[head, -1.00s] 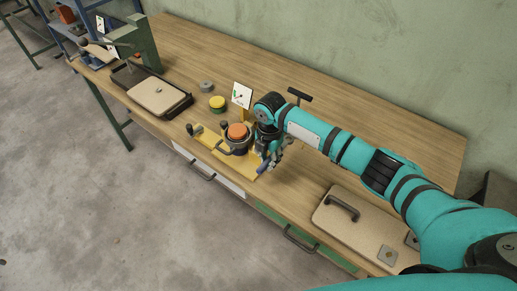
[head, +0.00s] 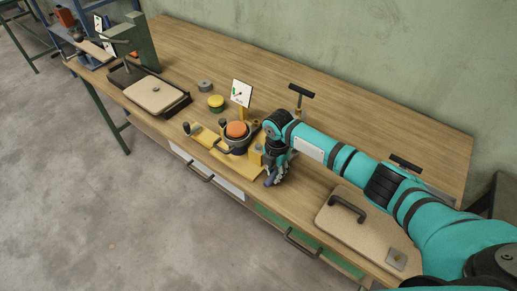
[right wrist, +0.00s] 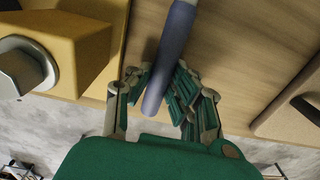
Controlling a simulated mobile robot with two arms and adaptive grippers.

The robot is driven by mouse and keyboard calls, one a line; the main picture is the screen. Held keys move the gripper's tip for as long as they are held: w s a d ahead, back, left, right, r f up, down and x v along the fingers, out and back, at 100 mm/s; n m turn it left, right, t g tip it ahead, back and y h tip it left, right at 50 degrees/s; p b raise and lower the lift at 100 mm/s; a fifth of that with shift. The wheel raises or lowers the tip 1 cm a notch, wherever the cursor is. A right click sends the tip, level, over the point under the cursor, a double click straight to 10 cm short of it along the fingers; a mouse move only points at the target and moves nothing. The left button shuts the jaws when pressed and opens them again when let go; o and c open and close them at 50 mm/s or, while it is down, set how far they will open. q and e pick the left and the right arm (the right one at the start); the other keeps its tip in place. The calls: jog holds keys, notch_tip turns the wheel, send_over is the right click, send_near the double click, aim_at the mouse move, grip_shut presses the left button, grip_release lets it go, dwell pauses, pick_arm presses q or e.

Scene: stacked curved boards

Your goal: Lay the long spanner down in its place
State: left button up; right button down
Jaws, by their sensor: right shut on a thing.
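My right gripper (head: 272,181) is at the front of the wooden bench, just right of the yellow fixture. It is shut on a slim blue-grey bar, which I take to be the long spanner; a little of it shows below the fingers. In the right wrist view the spanner (right wrist: 172,55) runs from the top edge down between the green fingers of the gripper (right wrist: 165,100). A marked place for the spanner is not clear. My left gripper is not in view.
The yellow fixture (head: 213,148) with an orange-topped round part (head: 236,130) stands close left of the gripper. A board with a black handle (head: 335,222) lies to the right. A tray with a board (head: 157,95) is at the left. The bench behind is mostly clear.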

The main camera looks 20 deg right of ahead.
jog(key=shift+f+b, duration=0.35)
jog(key=shift+f, duration=0.1)
dwell(0.4)
jog(key=c, duration=1.1)
grip_release()
jog(key=shift+c, duration=0.2)
jog(key=shift+r, duration=0.1)
notch_tip(320, 180, up, 12)
jog(key=shift+w, duration=0.15)
